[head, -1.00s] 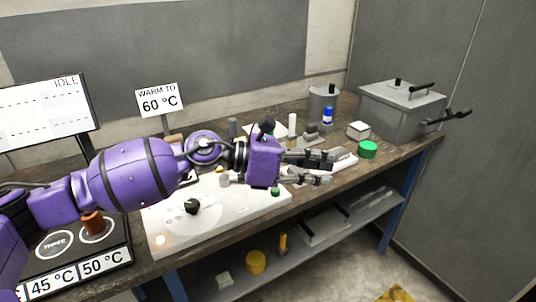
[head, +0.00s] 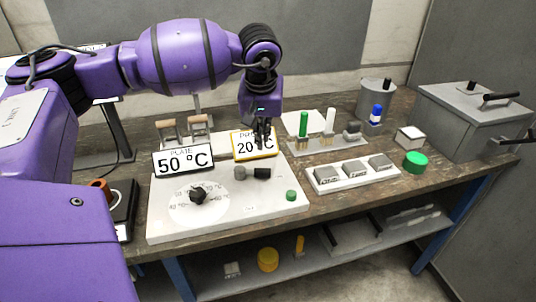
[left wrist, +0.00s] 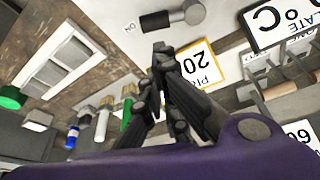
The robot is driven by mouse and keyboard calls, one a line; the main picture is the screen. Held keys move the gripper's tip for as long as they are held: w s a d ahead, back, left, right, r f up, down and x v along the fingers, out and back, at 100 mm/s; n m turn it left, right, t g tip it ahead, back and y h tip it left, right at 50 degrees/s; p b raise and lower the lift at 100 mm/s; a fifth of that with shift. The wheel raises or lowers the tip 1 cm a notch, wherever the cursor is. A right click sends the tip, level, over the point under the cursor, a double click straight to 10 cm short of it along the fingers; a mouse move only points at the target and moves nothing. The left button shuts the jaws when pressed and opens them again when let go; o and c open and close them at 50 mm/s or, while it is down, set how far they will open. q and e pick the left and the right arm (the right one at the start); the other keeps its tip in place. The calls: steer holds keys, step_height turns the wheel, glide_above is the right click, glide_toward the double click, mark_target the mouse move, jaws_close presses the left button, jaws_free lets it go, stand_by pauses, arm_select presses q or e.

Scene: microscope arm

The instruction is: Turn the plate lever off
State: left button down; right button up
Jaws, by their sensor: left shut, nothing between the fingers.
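The white plate unit (head: 225,220) stands on the bench. Its lever has a grey pivot (head: 240,172) and a black handle (head: 262,174) pointing right in the head view. In the left wrist view the lever's black handle (left wrist: 158,20) lies beside a small "ON" mark. My left gripper (head: 262,143) points down behind the lever, in front of the yellow-edged "20" sign. In the left wrist view the gripper's fingertips (left wrist: 161,48) are together, empty, and appear apart from the handle. My right gripper is not in view.
A "PLATE 50 °C" sign (head: 183,160) stands left of the lever, and a "20" sign (head: 243,146) behind it. A black dial (head: 198,194) and a green button (head: 291,195) are on the unit. A white tray of blocks (head: 318,183) stands to the right.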

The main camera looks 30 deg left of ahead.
mark_target(255, 173)
arm_select(q)
steer(key=x, duration=0.9)
steer(key=shift+w+d, duration=0.25)
steer(key=shift+w+a+f, duration=0.15)
steer(key=shift+f, duration=0.5)
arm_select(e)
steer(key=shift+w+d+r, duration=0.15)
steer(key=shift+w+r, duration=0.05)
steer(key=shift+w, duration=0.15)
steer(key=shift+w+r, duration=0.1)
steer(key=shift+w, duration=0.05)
